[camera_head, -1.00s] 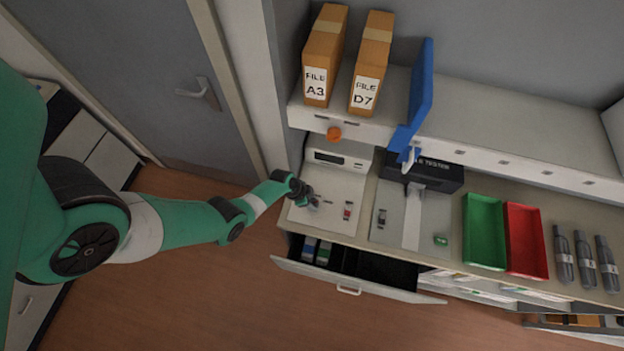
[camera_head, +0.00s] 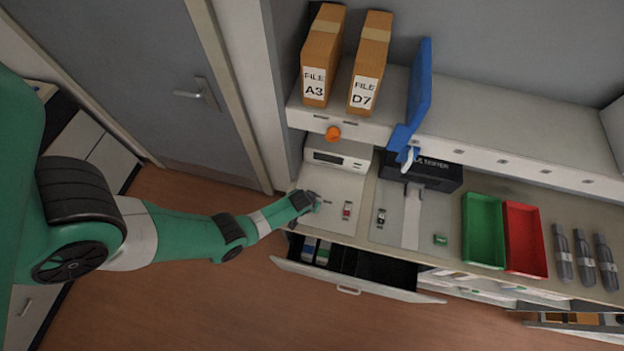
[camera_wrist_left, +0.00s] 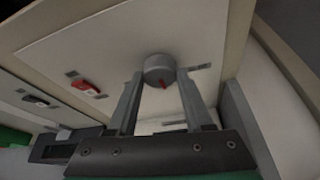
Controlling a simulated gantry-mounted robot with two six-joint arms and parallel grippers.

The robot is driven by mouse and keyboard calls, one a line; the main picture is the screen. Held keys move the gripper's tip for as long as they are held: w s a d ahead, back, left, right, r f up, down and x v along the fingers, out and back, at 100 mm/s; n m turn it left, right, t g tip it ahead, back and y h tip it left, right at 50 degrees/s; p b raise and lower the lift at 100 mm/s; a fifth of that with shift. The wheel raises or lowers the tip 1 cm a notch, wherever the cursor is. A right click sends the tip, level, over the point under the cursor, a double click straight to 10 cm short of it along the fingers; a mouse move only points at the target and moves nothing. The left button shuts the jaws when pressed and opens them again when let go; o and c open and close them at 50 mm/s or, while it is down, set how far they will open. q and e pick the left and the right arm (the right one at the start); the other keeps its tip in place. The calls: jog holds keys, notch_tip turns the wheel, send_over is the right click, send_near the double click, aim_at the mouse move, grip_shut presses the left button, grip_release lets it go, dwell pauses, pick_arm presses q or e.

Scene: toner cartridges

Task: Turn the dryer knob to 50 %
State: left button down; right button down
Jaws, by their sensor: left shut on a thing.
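The dryer knob (camera_wrist_left: 160,70) is a grey round knob with a red pointer mark, on the pale dryer panel (camera_wrist_left: 120,40) in the left wrist view. My left gripper (camera_wrist_left: 160,80) is shut on the knob, one finger on each side of it. The red mark points toward the lower part of that view, slightly right. In the head view my left gripper (camera_head: 312,202) is at the left part of the white dryer (camera_head: 335,185) and hides the knob. My right gripper is not in view.
A red switch (camera_head: 347,209) is right of the gripper on the dryer. A drawer (camera_head: 350,288) stands open below the counter front. The black tester (camera_head: 430,172), green tray (camera_head: 483,230) and red tray (camera_head: 525,240) are further right. An orange button (camera_head: 333,133) is on the shelf edge.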

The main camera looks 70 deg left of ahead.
pick_arm(q)
jog(key=n+b, duration=0.1)
jog(key=n, duration=0.1)
jog(key=shift+w+n+g+y, duration=0.1)
jog(key=shift+n+g+y, duration=0.3)
jog(key=shift+n+g, duration=0.3)
jog(key=shift+n, duration=0.6)
jog(key=n+g, duration=0.1)
jog(key=n, duration=0.1)
jog(key=shift+w+d+n+p, duration=0.1)
jog(key=shift+n+p, duration=0.2)
jog(key=shift+p, duration=0.05)
jog(key=shift+w+f+n+g+y, duration=0.1)
jog(key=shift+n+g+y, duration=0.3)
jog(key=shift+n, duration=0.8)
jog(key=shift+n+g+b, duration=0.4)
jog(key=shift+n+g, duration=0.1)
jog(key=shift+n, duration=0.4)
jog(key=shift+h, duration=0.3)
jog(key=shift+c, duration=1.5)
grip_release()
